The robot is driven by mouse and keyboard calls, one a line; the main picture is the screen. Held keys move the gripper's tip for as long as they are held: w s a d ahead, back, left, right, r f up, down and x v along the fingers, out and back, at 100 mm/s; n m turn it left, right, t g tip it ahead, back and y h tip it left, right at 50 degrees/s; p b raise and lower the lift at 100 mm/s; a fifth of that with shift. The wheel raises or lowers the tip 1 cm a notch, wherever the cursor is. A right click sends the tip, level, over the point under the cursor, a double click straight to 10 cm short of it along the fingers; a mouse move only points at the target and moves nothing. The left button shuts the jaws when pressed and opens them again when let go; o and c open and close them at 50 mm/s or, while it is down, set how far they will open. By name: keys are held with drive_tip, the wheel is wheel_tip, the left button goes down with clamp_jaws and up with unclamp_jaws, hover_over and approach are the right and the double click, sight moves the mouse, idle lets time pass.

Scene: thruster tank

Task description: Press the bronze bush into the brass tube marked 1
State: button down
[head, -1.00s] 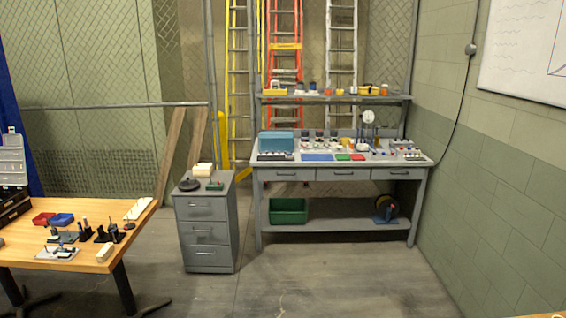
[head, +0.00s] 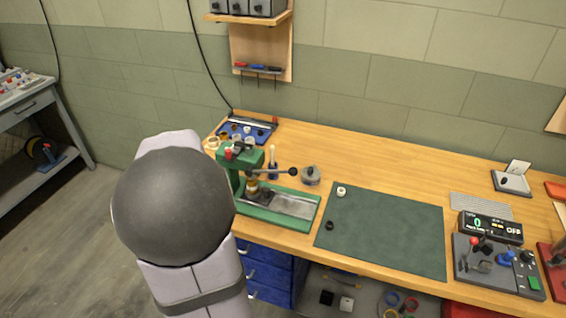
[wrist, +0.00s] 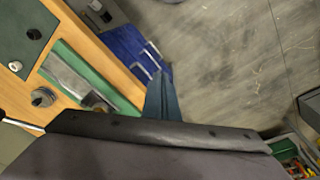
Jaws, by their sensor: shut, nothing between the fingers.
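My gripper (wrist: 162,98) shows in the wrist view as blue-grey fingers brought together with nothing between them, over the bench front and floor. It is hidden in the head view. A green arbor press (head: 275,205) stands at the bench's left end. A small bronze- or brass-coloured piece (head: 253,187) stands upright under its ram; I cannot tell whether it is tube or bush, and no number is readable. A tan ring-like piece (head: 212,143) sits near the blue tray (head: 262,134) behind the press. Which piece is the bronze bush is unclear.
A green mat (head: 385,230) carries a white ring (head: 341,191) and a black ring (head: 330,225). A control box (head: 498,265) is at the right. Blue drawers (wrist: 125,48) are below the bench. The back middle of the bench is clear.

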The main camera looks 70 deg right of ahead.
drive_tip(key=s+d+r+m+h, duration=0.3)
drive_tip(key=d+r, duration=1.1)
drive_tip(key=d, duration=0.3)
drive_tip(key=s+r+m+g, duration=0.3)
drive_tip(key=s+r+m, duration=0.1)
drive_tip(key=r, duration=0.3)
drive_tip(key=shift+s+m, duration=0.2)
drive_tip(key=shift+m, duration=0.2)
